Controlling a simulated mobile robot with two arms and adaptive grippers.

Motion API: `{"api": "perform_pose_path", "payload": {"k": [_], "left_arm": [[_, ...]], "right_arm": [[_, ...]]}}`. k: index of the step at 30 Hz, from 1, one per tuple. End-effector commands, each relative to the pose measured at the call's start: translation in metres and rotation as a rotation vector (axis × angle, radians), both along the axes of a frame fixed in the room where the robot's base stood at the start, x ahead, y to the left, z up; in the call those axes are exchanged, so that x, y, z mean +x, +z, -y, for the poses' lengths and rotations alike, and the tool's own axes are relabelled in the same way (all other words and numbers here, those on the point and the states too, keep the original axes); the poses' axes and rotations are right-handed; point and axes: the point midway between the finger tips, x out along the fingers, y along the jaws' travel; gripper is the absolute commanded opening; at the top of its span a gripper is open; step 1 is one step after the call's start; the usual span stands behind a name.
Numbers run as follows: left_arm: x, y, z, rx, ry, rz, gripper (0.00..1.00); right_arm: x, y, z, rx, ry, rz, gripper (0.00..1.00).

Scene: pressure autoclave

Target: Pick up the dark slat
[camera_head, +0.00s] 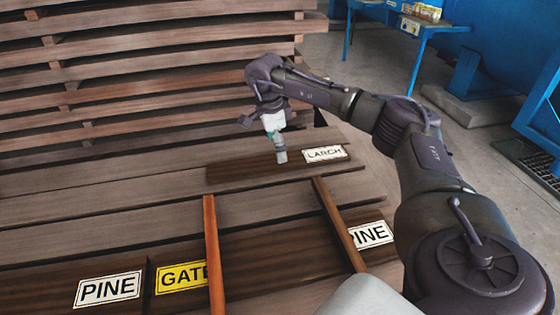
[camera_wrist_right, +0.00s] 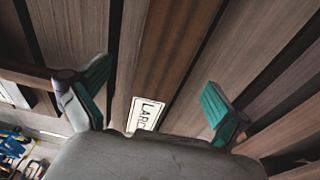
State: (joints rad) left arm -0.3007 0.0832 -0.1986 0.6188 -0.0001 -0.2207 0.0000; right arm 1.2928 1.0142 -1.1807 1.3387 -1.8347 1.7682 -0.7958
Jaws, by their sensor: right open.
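The dark slat (camera_head: 235,174) lies flat on the lighter boards in the middle of the head view. It has a white LARCH label at its right end. In the right wrist view the slat (camera_wrist_right: 172,60) runs lengthwise between my finger pads, with the label near the palm. My right gripper (camera_head: 281,156) points down over the slat, near the label. In the wrist view the right gripper (camera_wrist_right: 157,82) has its green-padded fingers wide apart, one on each side of the slat, with nothing held. I cannot tell the exact height of the fingertips. My left gripper is not in view.
Two reddish-brown strips (camera_head: 213,250) and (camera_head: 338,222) lie across the front boards. Labels PINE (camera_head: 108,289), GATE (camera_head: 182,277) and another partly covered PINE (camera_head: 372,234) sit at the front. A stack of boards (camera_head: 150,60) rises behind. A blue bench (camera_head: 425,25) stands back right.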

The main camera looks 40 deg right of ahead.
Motion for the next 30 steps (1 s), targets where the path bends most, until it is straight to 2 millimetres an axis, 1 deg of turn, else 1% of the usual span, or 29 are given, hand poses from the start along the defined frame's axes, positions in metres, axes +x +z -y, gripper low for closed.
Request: {"api": "perform_pose_path", "payload": {"k": [1, 4, 6, 9, 16, 17, 18, 26, 30], "left_arm": [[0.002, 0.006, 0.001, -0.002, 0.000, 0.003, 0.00], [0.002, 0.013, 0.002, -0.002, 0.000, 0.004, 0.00], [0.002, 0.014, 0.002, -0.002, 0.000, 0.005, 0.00], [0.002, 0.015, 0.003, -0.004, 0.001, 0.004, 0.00], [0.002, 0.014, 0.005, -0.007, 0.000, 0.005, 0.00], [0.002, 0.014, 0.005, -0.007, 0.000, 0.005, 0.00], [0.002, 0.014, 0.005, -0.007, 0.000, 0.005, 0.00], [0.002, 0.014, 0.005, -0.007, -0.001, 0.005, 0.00], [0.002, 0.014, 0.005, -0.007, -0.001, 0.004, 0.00]], "right_arm": [[-0.001, -0.005, 0.003, -0.001, -0.002, -0.005, 1.00], [0.001, -0.020, 0.008, -0.002, -0.003, -0.005, 1.00], [0.000, -0.031, 0.009, -0.002, -0.002, -0.005, 1.00], [0.000, -0.039, 0.010, -0.002, -0.002, -0.003, 1.00], [0.000, -0.042, 0.009, -0.001, -0.001, 0.000, 1.00], [0.000, -0.042, 0.009, -0.001, -0.001, 0.000, 0.98], [0.000, -0.042, 0.009, -0.001, -0.001, 0.000, 0.92], [0.000, -0.042, 0.009, 0.000, -0.001, -0.001, 0.48], [0.000, -0.042, 0.009, 0.000, -0.001, -0.001, 0.25]]}}
